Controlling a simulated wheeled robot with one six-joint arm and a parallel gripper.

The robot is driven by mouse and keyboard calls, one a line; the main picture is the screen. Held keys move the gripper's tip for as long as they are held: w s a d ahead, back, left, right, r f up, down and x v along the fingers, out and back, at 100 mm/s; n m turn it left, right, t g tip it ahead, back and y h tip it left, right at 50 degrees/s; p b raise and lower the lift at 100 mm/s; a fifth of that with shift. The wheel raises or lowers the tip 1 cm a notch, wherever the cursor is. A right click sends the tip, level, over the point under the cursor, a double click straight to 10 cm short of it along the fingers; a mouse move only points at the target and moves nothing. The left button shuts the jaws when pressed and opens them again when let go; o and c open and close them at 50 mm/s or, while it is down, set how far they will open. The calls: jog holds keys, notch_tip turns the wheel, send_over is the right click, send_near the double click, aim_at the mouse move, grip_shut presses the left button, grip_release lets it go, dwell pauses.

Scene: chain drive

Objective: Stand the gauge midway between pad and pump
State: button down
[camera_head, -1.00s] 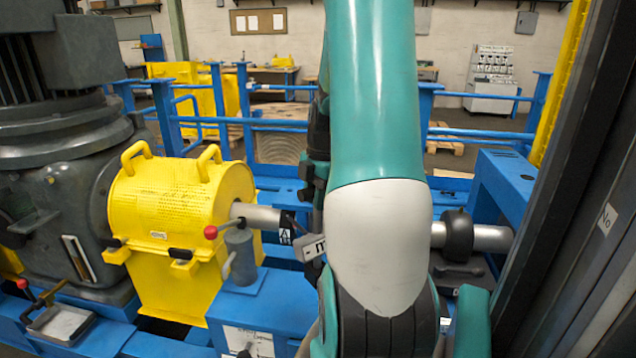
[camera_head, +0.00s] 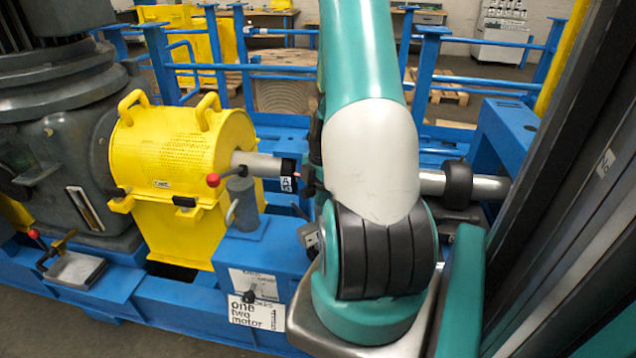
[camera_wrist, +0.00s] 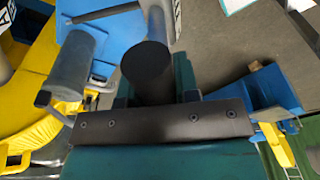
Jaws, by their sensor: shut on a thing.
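The pump appears to be the grey upright cylinder (camera_head: 242,200) with a red-knobbed lever, on the blue bench left of my arm. In the wrist view a grey cylinder on a blue base (camera_wrist: 74,62), left of the jaws, looks like the same pump. My gripper (camera_wrist: 148,98) is shut on a dark, round-ended body (camera_wrist: 148,68), seemingly the gauge. No dial face shows, and its tilt is unclear. The held thing stands a little right of the grey cylinder in the wrist view, apart from it. My arm hides most of the gripper in the head view. I cannot make out the pad.
A yellow perforated guard (camera_head: 180,150) stands left of the pump. A silver shaft (camera_head: 255,165) runs behind it at bench height, with a black collar (camera_head: 458,185) on the right. Blue rails stand behind.

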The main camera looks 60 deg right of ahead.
jog(key=shift+f, duration=0.1)
jog(key=c, duration=0.8)
grip_release()
jog(key=shift+c, duration=0.2)
jog(key=r, duration=0.4)
jog(key=d+r+b, duration=0.1)
jog(key=r, duration=0.3)
jog(key=s+r, duration=0.1)
jog(key=r, duration=0.3)
jog(key=shift+d, duration=0.3)
jog(key=w+a+r+m, duration=0.1)
jog(key=w+a+r, duration=0.15)
jog(key=a, duration=0.45)
jog(key=w+a+r, duration=0.2)
jog(key=w+a, duration=0.2)
jog(key=a, duration=0.4)
jog(key=w+a+r+m, duration=0.1)
jog(key=w+a+r, duration=0.15)
jog(key=a, duration=0.45)
jog(key=s+a+r+m+y, duration=0.1)
jog(key=s+a, duration=0.5)
jog(key=a, duration=0.5)
jog(key=s+a+r+m+y, duration=0.1)
jog(key=s+a+r+m, duration=0.1)
jog(key=s+a, duration=0.4)
jog(key=a, duration=0.5)
jog(key=shift+a+g+y, duration=0.3)
jog(key=shift+a+g, duration=0.1)
